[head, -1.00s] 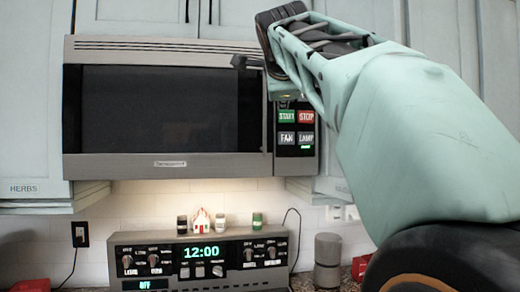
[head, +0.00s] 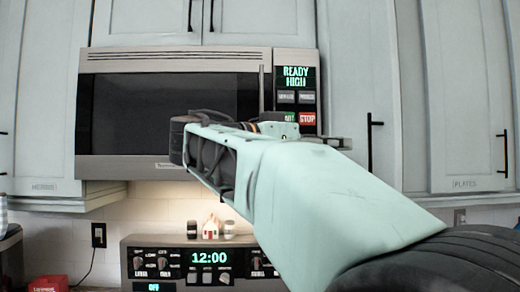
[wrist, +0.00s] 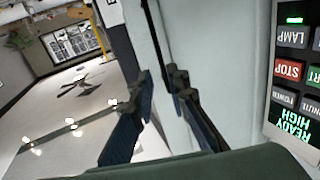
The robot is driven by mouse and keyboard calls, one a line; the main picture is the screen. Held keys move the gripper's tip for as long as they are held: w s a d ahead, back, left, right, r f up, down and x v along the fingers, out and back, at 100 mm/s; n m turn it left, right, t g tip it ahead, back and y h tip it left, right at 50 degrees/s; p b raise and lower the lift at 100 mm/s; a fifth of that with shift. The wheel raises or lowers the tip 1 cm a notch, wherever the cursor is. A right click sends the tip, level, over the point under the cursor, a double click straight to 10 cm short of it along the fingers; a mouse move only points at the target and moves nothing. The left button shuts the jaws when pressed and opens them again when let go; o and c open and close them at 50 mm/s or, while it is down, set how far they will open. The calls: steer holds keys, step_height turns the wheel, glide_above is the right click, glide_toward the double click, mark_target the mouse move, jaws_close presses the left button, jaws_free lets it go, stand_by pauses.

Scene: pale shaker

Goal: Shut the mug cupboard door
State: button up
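A pale blue cupboard door (head: 345,75) with a black upright handle (head: 372,150) is just right of the microwave in the head view. Its label is not visible, and my arm covers its lower part. I cannot tell for sure how far it stands open. My gripper (head: 338,142) is in front of this door, left of the handle and close to it. In the wrist view my gripper (wrist: 160,118) has its two dark fingers apart, with a pale panel (wrist: 190,40) and a dark bar beyond them. I see nothing held, and contact is unclear.
The microwave (head: 165,62) is left of the door; its button panel (wrist: 296,75) is close at the right of the wrist view. The HERBS cupboard (head: 40,100) is far left, the PLATES cupboard (head: 465,100) right.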

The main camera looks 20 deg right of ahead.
mark_target(370, 145)
steer(key=d, duration=0.3)
steer(key=w+d+p, duration=0.1)
steer(key=d, duration=0.6)
steer(key=shift+w+d, duration=0.15)
steer(key=shift+w, duration=0.2)
jaws_close()
